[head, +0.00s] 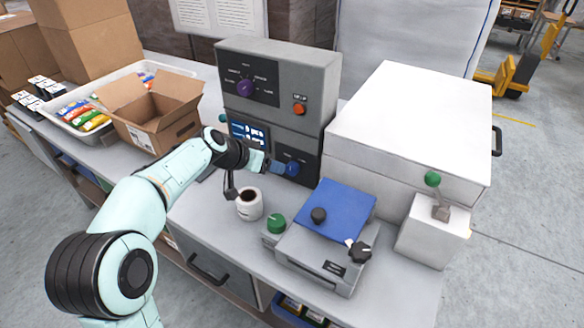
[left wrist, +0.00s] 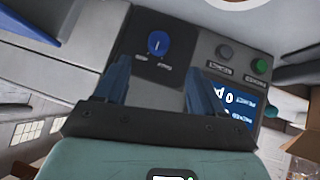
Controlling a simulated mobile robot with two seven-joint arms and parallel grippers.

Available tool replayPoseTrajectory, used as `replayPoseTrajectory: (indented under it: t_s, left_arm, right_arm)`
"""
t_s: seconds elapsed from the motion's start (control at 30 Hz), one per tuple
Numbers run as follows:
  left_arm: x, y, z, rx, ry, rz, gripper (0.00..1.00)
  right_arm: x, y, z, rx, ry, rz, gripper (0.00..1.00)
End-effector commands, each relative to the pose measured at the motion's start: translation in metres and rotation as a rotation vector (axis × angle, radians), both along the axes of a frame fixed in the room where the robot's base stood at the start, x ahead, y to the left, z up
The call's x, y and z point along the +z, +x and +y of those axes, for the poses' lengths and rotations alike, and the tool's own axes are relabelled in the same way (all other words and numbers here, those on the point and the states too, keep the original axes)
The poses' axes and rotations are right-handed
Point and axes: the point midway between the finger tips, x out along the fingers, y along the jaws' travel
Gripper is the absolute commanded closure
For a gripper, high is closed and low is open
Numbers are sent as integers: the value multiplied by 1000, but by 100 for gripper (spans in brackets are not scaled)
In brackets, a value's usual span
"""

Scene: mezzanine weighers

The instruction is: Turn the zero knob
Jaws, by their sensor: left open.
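A blue round knob (head: 292,168) sits on a dark panel at the lower front of the grey weigher cabinet (head: 282,57). It also shows in the left wrist view (left wrist: 158,44), with a pale pointer line standing nearly upright and small labels below that I cannot read. My left gripper (head: 275,167) reaches in from the left, just short of the knob. In the left wrist view its blue fingers (left wrist: 157,80) are apart and empty, with the knob beyond and between them. I cannot tell how wide the last gap is. My right gripper is not in view.
A lit display (head: 248,131) is beside the knob. A purple knob (head: 244,87) and a red button (head: 299,108) are above. A mug (head: 249,204) stands below my left forearm. A blue-topped device (head: 335,215) and white box (head: 415,130) are to the right.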

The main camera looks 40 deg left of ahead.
Motion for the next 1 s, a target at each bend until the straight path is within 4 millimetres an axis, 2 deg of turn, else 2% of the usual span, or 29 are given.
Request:
replayPoseTrajectory:
  t_s: [0.3, 0.5, 0.7, 0.97, 1.0]
  left_arm:
    - [-47, 50, -8, -4, -6, -2, 31]
    - [-68, 72, -10, -2, -3, -3, 31]
    - [-77, 80, -10, 1, -2, -1, 31]
    - [-78, 80, -10, 1, -1, -1, 31]
    - [-78, 80, -10, 1, -1, -1, 41]
  right_arm:
    - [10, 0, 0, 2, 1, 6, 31]
    - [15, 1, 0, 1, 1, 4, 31]
    - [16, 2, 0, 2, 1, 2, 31]
    - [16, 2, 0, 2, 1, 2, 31]
    - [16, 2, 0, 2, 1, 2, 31]
